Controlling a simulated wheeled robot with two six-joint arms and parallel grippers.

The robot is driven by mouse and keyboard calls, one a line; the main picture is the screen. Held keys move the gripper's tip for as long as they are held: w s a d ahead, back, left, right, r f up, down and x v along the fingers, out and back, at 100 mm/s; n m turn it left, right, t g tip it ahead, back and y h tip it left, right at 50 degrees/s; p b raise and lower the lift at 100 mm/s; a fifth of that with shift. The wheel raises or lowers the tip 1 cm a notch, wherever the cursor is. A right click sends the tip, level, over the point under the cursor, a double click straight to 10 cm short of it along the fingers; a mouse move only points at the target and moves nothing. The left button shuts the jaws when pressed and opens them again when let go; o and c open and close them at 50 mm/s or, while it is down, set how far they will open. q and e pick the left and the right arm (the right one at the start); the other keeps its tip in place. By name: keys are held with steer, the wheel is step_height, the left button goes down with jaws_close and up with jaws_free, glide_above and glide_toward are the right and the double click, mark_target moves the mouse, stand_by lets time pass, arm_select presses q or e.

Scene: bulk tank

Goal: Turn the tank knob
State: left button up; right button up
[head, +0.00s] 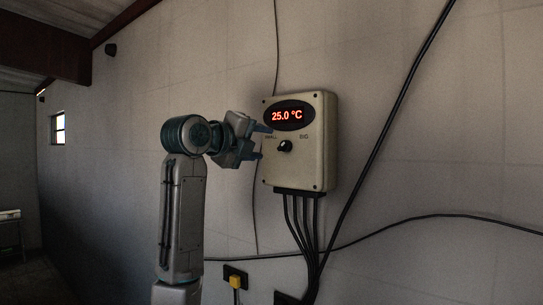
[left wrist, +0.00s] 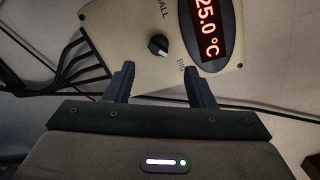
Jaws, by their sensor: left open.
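The tank knob (head: 285,146) is a small black round knob with a pale pointer mark. It sits on a beige wall-mounted control box (head: 325,150), below a display (head: 287,116) that reads 25.0 °C. The knob also shows in the left wrist view (left wrist: 158,44), beyond the fingertips and roughly between their lines. My left gripper (head: 260,138) is just left of the knob in the head view, apart from it. In the left wrist view the two fingers (left wrist: 160,84) are spread with nothing between them. My right gripper is in neither view.
Several black cables (head: 306,235) hang from the bottom of the box. A long cable (head: 385,130) runs diagonally up the wall to its right. A wall socket with a yellow plug (head: 235,281) is low on the wall. The wall right of the box is otherwise mostly bare.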

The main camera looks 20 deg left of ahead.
arm_select(q)
steer(key=v, duration=0.2)
steer(key=shift+s+b, duration=0.25)
steer(key=shift+b, duration=0.05)
